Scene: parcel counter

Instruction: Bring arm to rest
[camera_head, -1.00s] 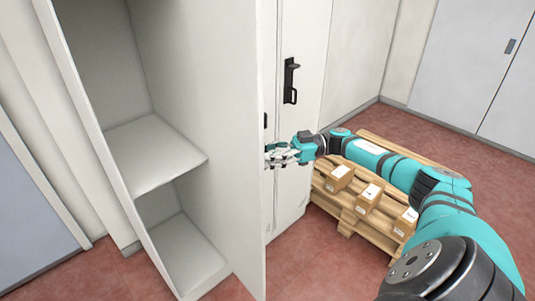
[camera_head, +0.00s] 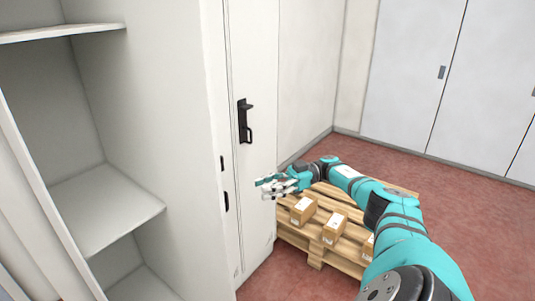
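My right arm (camera_head: 395,215) comes in from the lower right and stretches toward the cabinet. Its gripper (camera_head: 270,187) is in front of the closed white locker door (camera_head: 257,60), below the door's black handle (camera_head: 244,120). The fingers point left, and nothing shows between them. They look spread apart, though they are small in the picture. I cannot tell if they touch the door. My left gripper is not in view.
An open cabinet with bare shelves (camera_head: 105,205) stands at the left. A wooden pallet (camera_head: 315,250) with several small cardboard boxes (camera_head: 303,210) lies under my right arm. The red floor (camera_head: 450,190) is clear at the right, before the grey wall cabinets (camera_head: 410,75).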

